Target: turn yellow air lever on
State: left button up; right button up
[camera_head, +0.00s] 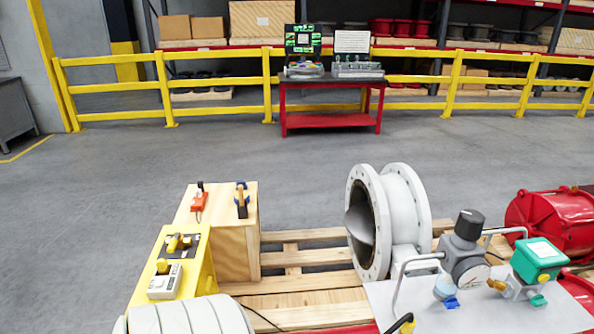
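A yellow lever (179,242) sits on a dark plate on top of a yellow stand (203,271) at the lower left. It is too small to tell its exact setting. A black-and-yellow part (403,323) shows at the bottom edge and is cut off; I cannot tell what it is. On the light plate (380,300) at the lower right stand a regulator with a round gauge (470,271) and a green-topped valve unit (539,256). Neither of my grippers is in view.
A wooden box (236,255) with red and blue-handled tools stands beside the yellow stand. A large flanged valve (408,205) stands on a wooden pallet (293,259). A red actuator (550,220) is at right. Open floor lies behind, up to a yellow railing (215,83) and red table (331,121).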

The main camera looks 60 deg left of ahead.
aim_at(172, 246)
jog(key=u, duration=3.1)
jog(key=j+u, duration=0.25)
jog(key=u, duration=0.2)
jog(key=j+u, duration=0.25)
jog(key=u, duration=0.15)
jog(key=j+u, duration=0.25)
jog(key=u, duration=0.2)
jog(key=i+j+u, duration=0.15)
jog(key=i+j, duration=0.2)
jog(key=i+j+u, duration=0.15)
jog(key=i, duration=0.4)
jog(key=i+j+u, duration=0.15)
jog(key=i+j, duration=0.2)
jog(key=i+z, duration=0.25)
jog(key=z, duration=0.15)
jog(key=i+z, duration=0.35)
jog(key=i+j+z, duration=0.1)
jog(key=z, duration=0.3)
jog(key=i+j+z, duration=0.2)
jog(key=z, duration=0.15)
jog(key=i+z, duration=0.15)
jog(key=z, duration=0.3)
jog(key=i+z, duration=0.15)
jog(key=z, duration=0.3)
jog(key=i+j+z, duration=0.1)
jog(key=z, duration=0.35)
jog(key=i+j+z, duration=0.1)
jog(key=z, duration=0.35)
jog(key=k+j, duration=0.05)
jog(key=j, duration=0.05)
